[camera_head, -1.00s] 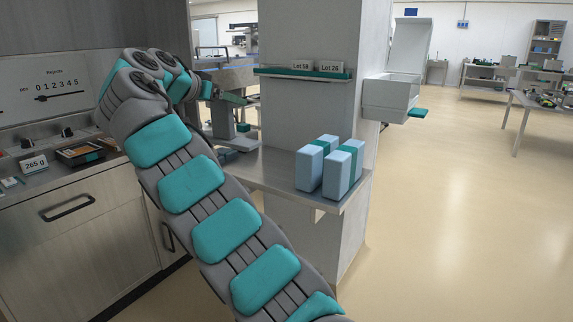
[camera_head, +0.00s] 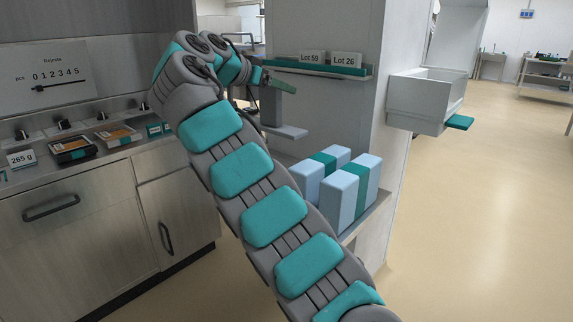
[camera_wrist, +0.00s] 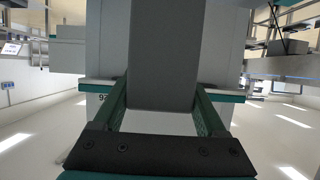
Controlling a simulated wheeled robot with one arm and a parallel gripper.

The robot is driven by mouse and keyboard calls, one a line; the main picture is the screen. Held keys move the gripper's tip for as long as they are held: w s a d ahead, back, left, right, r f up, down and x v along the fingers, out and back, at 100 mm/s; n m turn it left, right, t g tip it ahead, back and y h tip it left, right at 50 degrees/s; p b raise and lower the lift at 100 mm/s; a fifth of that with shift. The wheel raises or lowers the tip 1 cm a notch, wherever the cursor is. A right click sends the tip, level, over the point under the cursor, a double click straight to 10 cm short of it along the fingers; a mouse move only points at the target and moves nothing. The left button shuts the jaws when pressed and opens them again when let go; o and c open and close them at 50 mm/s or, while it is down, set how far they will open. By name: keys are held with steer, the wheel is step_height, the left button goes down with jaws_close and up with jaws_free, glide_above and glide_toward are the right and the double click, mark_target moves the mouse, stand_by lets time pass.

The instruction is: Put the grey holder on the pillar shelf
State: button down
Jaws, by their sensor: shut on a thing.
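The grey holder (camera_head: 271,108) is an upright grey piece with a flat foot, hanging below my gripper (camera_head: 268,80) in the head view. My gripper is shut on it. In the wrist view, which looks upside down, the grey holder (camera_wrist: 165,55) stands between the two green fingers. A metal shelf (camera_head: 374,213) projects from the pale pillar (camera_head: 345,115), to the right of the holder and lower. My arm hides its near left part. Whether the holder's foot touches anything cannot be told.
Blue boxes with green bands (camera_head: 343,200) stand on the metal shelf. Above them, a narrow green-edged ledge (camera_head: 316,68) holds cards reading Lot 59 and Lot 26. A white open bin (camera_head: 420,100) is on the pillar's right. A counter (camera_head: 90,185) stands left.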

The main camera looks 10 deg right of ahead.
mark_target(278, 133)
step_height(278, 133, down, 18)
steer(key=b, duration=0.3)
steer(key=shift+r, duration=0.25)
stand_by(0.3)
steer(key=shift+s+f+b, duration=0.1)
steer(key=shift+f+b, duration=0.05)
steer(key=shift+b, duration=0.15)
jaws_free()
steer(key=shift+r, duration=0.2)
steer(key=v, duration=1.2)
steer(key=shift+b, duration=0.35)
steer(key=shift+f, duration=0.1)
